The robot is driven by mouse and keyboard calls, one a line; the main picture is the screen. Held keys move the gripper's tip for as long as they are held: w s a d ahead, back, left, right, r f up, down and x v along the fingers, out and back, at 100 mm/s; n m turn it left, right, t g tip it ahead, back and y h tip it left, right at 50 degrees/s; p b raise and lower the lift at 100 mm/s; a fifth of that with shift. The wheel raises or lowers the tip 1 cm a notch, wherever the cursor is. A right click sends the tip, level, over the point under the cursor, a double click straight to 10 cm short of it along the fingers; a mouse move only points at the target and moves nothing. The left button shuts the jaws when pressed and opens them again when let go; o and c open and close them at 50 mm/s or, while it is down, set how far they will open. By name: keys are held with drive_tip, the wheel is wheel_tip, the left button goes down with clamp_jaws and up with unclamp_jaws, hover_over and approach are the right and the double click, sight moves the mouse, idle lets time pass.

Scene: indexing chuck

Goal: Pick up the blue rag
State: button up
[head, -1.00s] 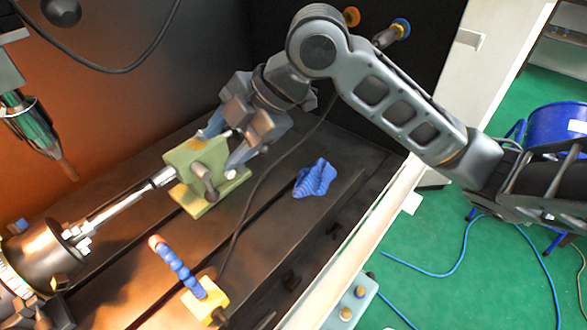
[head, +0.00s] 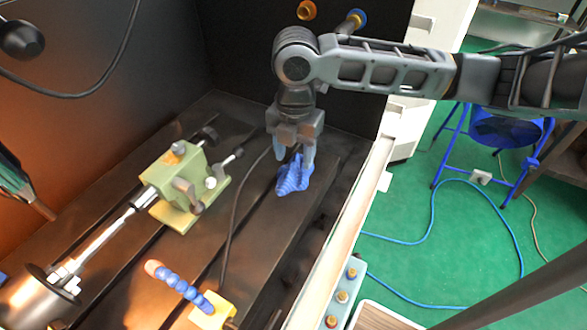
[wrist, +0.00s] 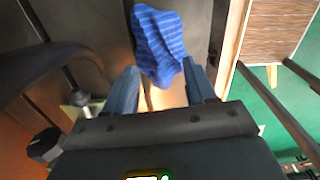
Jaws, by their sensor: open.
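The blue rag (head: 292,179) lies crumpled on the dark slotted machine bed, to the right of the green tailstock block. My gripper (head: 294,152) points down at the rag's far end, its fingers overlapping the rag in the head view. In the wrist view the striped rag (wrist: 160,42) lies ahead of and partly between the two spread blue-grey fingers of my gripper (wrist: 163,82). The gripper is open. I cannot tell whether the fingers touch the rag.
The green tailstock (head: 182,185) stands left of the rag, with a black cable (head: 234,205) between them. A blue segmented hose on a yellow base (head: 213,312) stands nearer. The pale machine edge (head: 345,225) lies to the right, with green floor beyond.

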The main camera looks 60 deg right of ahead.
sight(294, 169)
drive_tip(key=shift+w+f, duration=0.1)
drive_tip(key=shift+f, duration=1.3)
drive_tip(key=shift+c, duration=0.3)
clamp_jaws()
